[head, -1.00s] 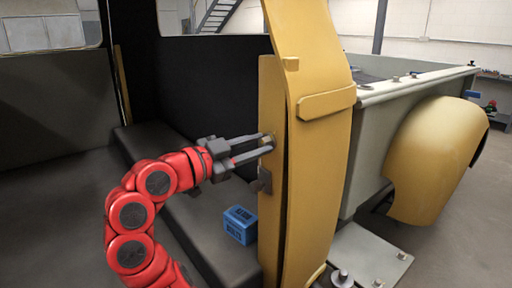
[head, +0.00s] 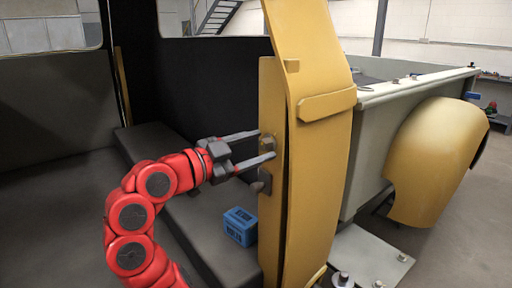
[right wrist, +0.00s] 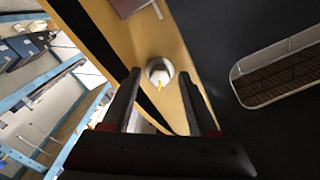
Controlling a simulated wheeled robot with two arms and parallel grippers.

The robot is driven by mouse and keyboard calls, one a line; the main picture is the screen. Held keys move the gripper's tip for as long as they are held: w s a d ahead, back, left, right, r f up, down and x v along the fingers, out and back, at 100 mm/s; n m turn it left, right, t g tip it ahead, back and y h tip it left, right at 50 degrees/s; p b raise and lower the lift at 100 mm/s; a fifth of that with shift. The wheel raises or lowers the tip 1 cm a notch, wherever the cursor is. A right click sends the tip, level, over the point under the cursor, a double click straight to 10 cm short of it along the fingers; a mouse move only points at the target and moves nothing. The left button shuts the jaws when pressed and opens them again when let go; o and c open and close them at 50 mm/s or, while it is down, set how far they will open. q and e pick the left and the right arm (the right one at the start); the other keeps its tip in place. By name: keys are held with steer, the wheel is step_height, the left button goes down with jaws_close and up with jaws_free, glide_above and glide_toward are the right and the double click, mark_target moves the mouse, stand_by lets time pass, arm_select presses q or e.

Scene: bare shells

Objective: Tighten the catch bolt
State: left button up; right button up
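The catch bolt (head: 267,142) is a small bolt head on the inner face of the yellow door pillar (head: 320,150). In the right wrist view the bolt (right wrist: 160,72) shows as a pale round head with a yellow mark. My right gripper (head: 266,145) is open, its two fingers spread to either side of the bolt and apart from it. In the right wrist view the gripper (right wrist: 158,85) has nothing between its fingers, and the bolt lies just beyond the tips. A dark catch piece (head: 265,182) sits just below the bolt. My left gripper is not in view.
The pillar stands close on the right of the gripper. A yellow fender (head: 435,165) and grey body panels are farther right. Space left of the arm is clear.

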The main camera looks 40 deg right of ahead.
steer(key=w+a+p, duration=0.2)
steer(key=a, duration=1.5)
steer(key=shift+a+p, duration=0.15)
steer(key=shift+p, duration=0.25)
